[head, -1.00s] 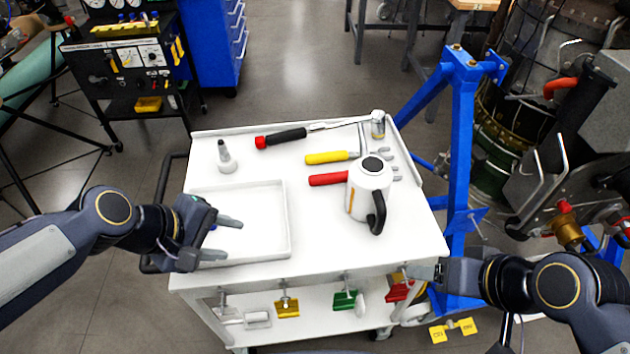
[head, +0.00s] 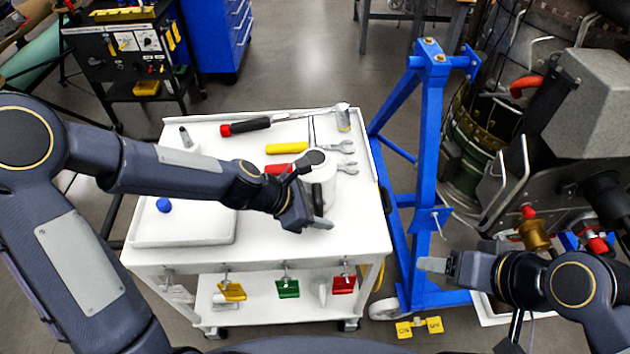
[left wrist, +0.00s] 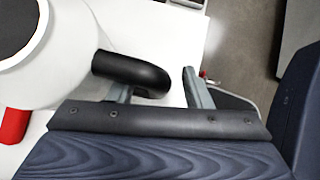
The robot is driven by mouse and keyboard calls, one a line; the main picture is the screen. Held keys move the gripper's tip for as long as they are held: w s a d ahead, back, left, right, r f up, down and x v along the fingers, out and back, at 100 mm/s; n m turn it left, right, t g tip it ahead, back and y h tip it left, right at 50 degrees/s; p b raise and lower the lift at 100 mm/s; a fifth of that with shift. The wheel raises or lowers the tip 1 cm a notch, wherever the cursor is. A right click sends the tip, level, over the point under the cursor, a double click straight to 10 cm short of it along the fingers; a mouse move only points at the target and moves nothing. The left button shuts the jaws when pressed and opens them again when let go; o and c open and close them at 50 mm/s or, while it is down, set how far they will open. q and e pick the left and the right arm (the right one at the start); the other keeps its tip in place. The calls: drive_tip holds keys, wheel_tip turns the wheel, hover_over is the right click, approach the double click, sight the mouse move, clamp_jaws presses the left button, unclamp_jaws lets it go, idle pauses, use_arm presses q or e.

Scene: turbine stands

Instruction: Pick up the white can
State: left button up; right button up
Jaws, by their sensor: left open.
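The white can (head: 324,180), with a black top and a black handle, stands upright on the white cart top (head: 347,236). My left gripper (head: 308,208) is open at the can's near side and partly covers it. In the left wrist view the can (left wrist: 62,62) fills the left side. Its black handle (left wrist: 128,70) reaches in between the open fingers of my left gripper (left wrist: 158,82); I cannot tell whether they touch it. My right gripper (head: 435,265) is off the cart's right side, and its finger opening cannot be made out.
Behind the can lie a red-handled tool (head: 280,169), a yellow-handled tool (head: 287,148) and a black-and-red-handled tool (head: 250,126). A small silver-topped jar (head: 343,118) stands at the back. A white tray (head: 190,240) is at left. A blue stand (head: 426,170) rises at right.

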use_arm(q)
drive_tip(key=shift+x, duration=0.8)
drive_tip(key=shift+c, duration=0.5)
clamp_jaws()
drive_tip(key=shift+w+r, duration=0.1)
drive_tip(key=shift+r, duration=0.05)
